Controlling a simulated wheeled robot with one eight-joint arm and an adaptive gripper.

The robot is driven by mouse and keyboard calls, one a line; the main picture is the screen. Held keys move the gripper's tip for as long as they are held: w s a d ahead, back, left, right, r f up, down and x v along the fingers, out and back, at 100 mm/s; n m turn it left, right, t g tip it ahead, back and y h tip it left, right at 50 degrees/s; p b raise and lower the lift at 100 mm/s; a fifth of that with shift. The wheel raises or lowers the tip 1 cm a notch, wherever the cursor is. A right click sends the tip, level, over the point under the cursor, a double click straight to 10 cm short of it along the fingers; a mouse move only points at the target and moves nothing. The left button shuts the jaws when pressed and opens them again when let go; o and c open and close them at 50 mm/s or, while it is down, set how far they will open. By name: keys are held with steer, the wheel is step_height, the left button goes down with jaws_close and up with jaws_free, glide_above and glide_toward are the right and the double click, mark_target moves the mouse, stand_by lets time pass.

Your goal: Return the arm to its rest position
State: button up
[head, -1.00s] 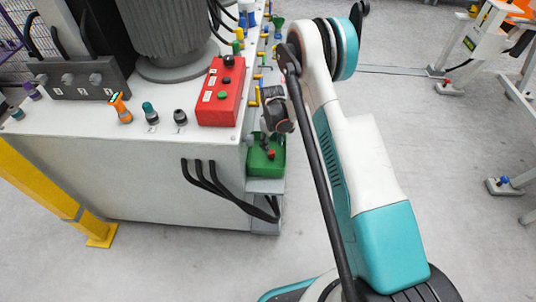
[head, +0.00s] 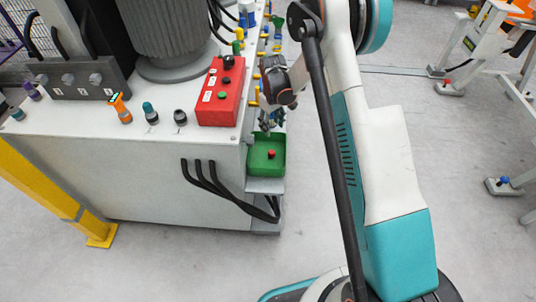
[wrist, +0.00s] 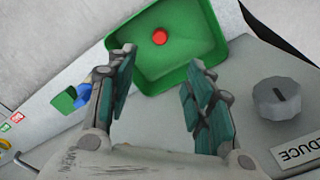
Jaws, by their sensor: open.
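My gripper (wrist: 157,95) is open and empty in the wrist view, its two teal-padded fingers spread apart. Beyond the fingertips is a green tray (wrist: 205,60) with a small red round piece (wrist: 159,37) inside. In the head view my arm stands to the right of the grey machine cabinet (head: 130,165). The gripper (head: 271,122) shows only small and partly hidden there, above and behind the green tray (head: 277,158). The red piece (head: 271,154) lies in that tray.
A red control box (head: 220,92) sits on the cabinet top near the tray. A grey knob (wrist: 282,98) is close to the right finger in the wrist view. A yellow post (head: 45,190) stands at left and a white stand (head: 485,45) at right. Open floor lies between.

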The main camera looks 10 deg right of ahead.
steer(key=shift+r, duration=0.35)
steer(key=s+r+m+t, duration=0.15)
steer(key=s+r, duration=0.45)
steer(key=r, duration=0.6)
steer(key=s+r+m+t, duration=0.15)
steer(key=s+r, duration=0.45)
steer(key=r, duration=0.7)
steer(key=s+r+m+t, duration=0.1)
steer(key=s+r+t, duration=0.1)
steer(key=s, duration=0.9)
steer(key=s+r+m+t, duration=0.1)
steer(key=s+r+t, duration=0.1)
steer(key=s, duration=0.8)
steer(key=shift+s+r, duration=0.4)
